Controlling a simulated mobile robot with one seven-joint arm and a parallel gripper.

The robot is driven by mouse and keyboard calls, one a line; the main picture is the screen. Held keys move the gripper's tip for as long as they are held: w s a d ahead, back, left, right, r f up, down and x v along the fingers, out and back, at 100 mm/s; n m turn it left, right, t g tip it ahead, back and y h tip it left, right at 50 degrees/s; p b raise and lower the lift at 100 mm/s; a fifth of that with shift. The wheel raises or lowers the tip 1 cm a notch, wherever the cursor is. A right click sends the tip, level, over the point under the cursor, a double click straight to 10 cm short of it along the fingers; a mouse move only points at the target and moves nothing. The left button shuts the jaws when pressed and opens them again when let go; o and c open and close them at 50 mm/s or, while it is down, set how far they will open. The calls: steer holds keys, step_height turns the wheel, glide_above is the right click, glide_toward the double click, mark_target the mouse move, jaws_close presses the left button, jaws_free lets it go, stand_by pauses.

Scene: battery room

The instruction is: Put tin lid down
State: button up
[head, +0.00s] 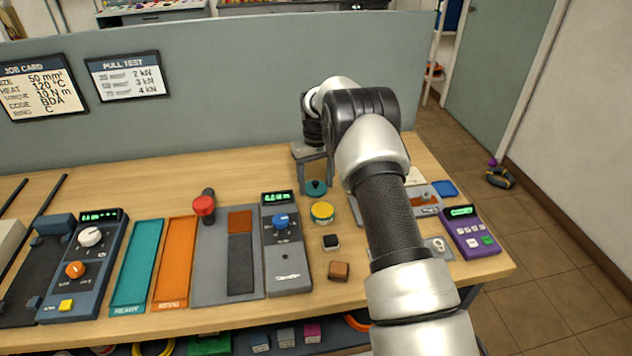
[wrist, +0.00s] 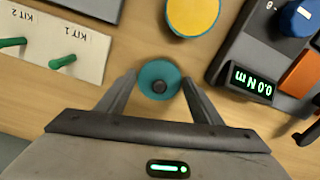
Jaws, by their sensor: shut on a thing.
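The tin lid is a round teal disc with a dark knob, seen in the wrist view (wrist: 148,88) and in the head view (head: 317,188). My gripper (wrist: 158,79) is shut on the lid, with one finger on each side of it. In the head view my gripper (head: 316,183) is over the back part of the bench. I cannot tell whether the lid touches the wood. A round tin (head: 322,211) with a yellow top stands just in front of the lid, apart from it; the wrist view also shows the tin (wrist: 193,14).
A torque unit with a blue knob (head: 281,221) stands left of the tin. A black block (head: 331,242) and a brown block (head: 339,271) lie in front. A kit board (wrist: 60,38) and purple device (head: 471,233) are to the right. A grey partition (head: 230,110) runs behind.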

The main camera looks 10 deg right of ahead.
steer(key=o, duration=1)
